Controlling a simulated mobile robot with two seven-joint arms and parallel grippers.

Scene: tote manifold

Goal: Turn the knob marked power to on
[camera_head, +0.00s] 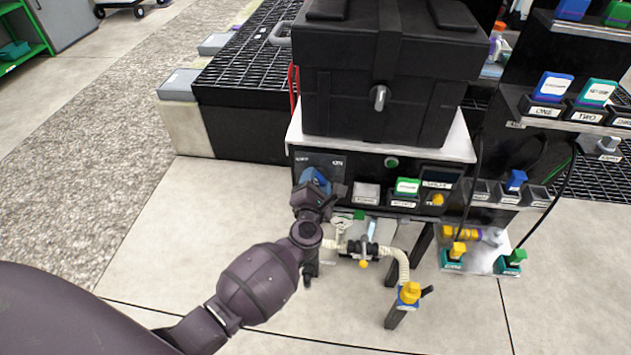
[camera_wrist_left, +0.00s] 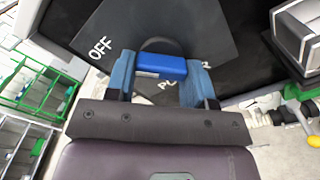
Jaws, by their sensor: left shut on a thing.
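The blue power knob (camera_wrist_left: 161,66) is on a dark panel (camera_wrist_left: 218,30), seen in the left wrist view. Its bar lies nearly level across that picture. White OFF lettering shows at the upper left of the panel, and lettering below the knob, starting with "P", is partly hidden. My left gripper (camera_wrist_left: 160,78) has its two blue fingers on either side of the bar and is shut on it. In the head view the left gripper (camera_head: 315,184) is at the left end of the panel front and covers most of the knob; small white markings show above it.
A black case (camera_head: 388,85) stands on top of the panel unit. Right of the knob are a green block (camera_head: 407,186) and a round green button (camera_head: 391,162). A hose with a yellow fitting (camera_head: 410,292) hangs below. Open floor (camera_head: 190,220) lies to the left.

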